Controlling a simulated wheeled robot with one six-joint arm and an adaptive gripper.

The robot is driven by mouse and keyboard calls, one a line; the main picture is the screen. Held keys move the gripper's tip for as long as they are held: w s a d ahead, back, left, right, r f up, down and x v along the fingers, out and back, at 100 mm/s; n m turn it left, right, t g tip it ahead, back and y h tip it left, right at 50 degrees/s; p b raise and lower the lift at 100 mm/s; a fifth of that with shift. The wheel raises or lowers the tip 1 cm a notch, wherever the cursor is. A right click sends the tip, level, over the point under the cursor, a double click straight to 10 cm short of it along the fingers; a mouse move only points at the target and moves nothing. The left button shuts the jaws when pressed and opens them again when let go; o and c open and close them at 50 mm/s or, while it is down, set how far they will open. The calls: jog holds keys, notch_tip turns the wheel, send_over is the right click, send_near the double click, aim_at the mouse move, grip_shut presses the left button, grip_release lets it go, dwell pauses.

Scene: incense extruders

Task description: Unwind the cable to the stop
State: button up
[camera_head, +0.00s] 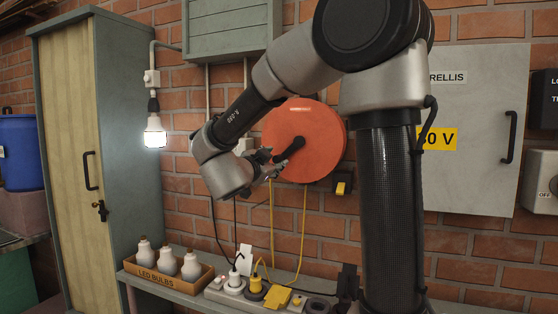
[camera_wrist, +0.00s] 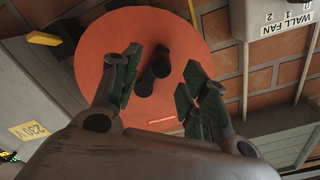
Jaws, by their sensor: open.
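An orange-red round cable reel (camera_head: 318,128) hangs on the brick wall, partly hidden behind my arm. It also fills the middle of the wrist view (camera_wrist: 160,28). Its dark crank handle (camera_head: 291,152) shows near the reel's middle; in the wrist view the handle (camera_wrist: 152,72) lies between my two fingers. My gripper (camera_wrist: 158,75) is open around the handle, with a visible gap on each side. In the head view my gripper (camera_head: 268,160) is in front of the reel's left part. A yellow cable (camera_head: 304,225) hangs from the reel down to the bench.
A power strip (camera_head: 238,293) with plugs, a yellow plug (camera_head: 255,283) and a box of bulbs (camera_head: 170,273) stand on the bench below. A lit bulb (camera_head: 155,132) hangs at left beside a tall cabinet (camera_head: 95,150). A grey panel (camera_head: 470,125) is at right.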

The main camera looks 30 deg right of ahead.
aim_at(276, 160)
jog(key=x, duration=0.5)
jog(key=shift+w+d, duration=0.15)
jog(key=shift+w, duration=0.1)
grip_shut()
